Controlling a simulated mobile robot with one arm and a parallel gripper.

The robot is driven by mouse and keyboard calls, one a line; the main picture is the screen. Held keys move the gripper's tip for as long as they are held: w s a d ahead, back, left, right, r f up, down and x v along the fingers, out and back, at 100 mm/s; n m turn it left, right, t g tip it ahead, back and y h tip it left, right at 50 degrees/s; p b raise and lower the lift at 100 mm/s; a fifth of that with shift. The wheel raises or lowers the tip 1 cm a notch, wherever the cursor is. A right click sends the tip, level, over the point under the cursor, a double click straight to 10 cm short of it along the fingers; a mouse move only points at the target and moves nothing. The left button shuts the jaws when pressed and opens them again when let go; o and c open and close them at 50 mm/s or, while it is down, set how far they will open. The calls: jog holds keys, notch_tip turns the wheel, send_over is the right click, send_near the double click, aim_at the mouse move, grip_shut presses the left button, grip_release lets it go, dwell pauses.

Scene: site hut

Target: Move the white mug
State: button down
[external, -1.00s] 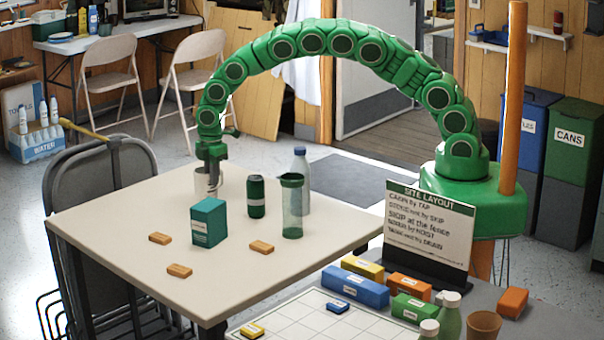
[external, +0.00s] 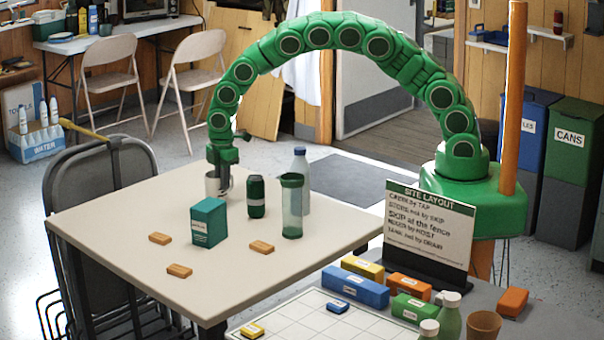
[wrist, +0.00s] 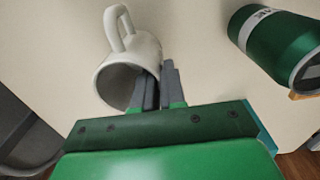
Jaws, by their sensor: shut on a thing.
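The white mug (external: 210,187) is at the far part of the cream table, behind the teal box (external: 208,222). In the wrist view the mug (wrist: 120,62) shows its open mouth towards me and its handle pointing up and left. My gripper (external: 224,188) is shut on the mug's wall. In the wrist view the grey fingers (wrist: 160,90) pinch the rim at its right, one inside the mouth and one outside. The teal box hides part of the mug's lower end, and I cannot tell whether its base touches the table.
Right of the mug stand a dark green can (external: 256,197), a clear green-tinted tumbler (external: 292,208) and a grey bottle (external: 301,175). Several small orange blocks (external: 180,271) lie nearer the front. The table's left part (external: 110,215) is clear.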

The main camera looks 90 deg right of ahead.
jog(key=c, duration=1.1)
grip_release()
jog(key=shift+r, duration=0.15)
jog(key=shift+r, duration=3.75)
jog(key=shift+s, duration=0.1)
